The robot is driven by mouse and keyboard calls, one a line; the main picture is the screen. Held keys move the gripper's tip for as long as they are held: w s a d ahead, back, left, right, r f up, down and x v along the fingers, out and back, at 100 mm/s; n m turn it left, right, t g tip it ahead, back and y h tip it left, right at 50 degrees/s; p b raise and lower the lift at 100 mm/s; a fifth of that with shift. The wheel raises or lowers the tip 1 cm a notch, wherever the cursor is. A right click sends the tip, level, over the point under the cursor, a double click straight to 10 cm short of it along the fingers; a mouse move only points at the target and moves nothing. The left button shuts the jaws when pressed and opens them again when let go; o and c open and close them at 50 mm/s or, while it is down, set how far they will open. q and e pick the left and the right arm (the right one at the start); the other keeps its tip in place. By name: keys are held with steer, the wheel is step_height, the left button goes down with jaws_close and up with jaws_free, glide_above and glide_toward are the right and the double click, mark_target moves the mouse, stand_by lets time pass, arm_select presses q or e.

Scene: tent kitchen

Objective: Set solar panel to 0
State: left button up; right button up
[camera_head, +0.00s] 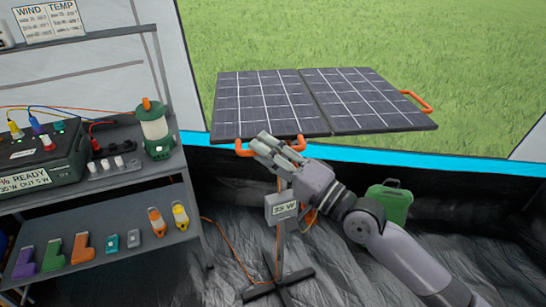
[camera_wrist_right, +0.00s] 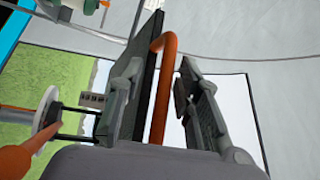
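The solar panel (camera_head: 268,103) is a dark two-part folding panel beyond the blue sill, with grass behind it. It has an orange handle (camera_head: 299,143) at its near edge and another handle (camera_head: 417,101) at the right. My right gripper (camera_head: 270,148) is at the near handle. In the right wrist view, the orange handle (camera_wrist_right: 165,85) runs between the fingers of my gripper (camera_wrist_right: 160,78), with a gap on the right finger's side. It looks open around the handle. My left gripper is not in view.
A metal shelf (camera_head: 95,189) at the left holds a power station (camera_head: 38,160), a green lantern (camera_head: 153,130) and several small tools. A green container (camera_head: 390,201) stands behind my right arm. An orange cable (camera_head: 230,255) runs across the floor by the stand foot (camera_head: 280,284).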

steer(key=v, duration=1.2)
stand_by(0.4)
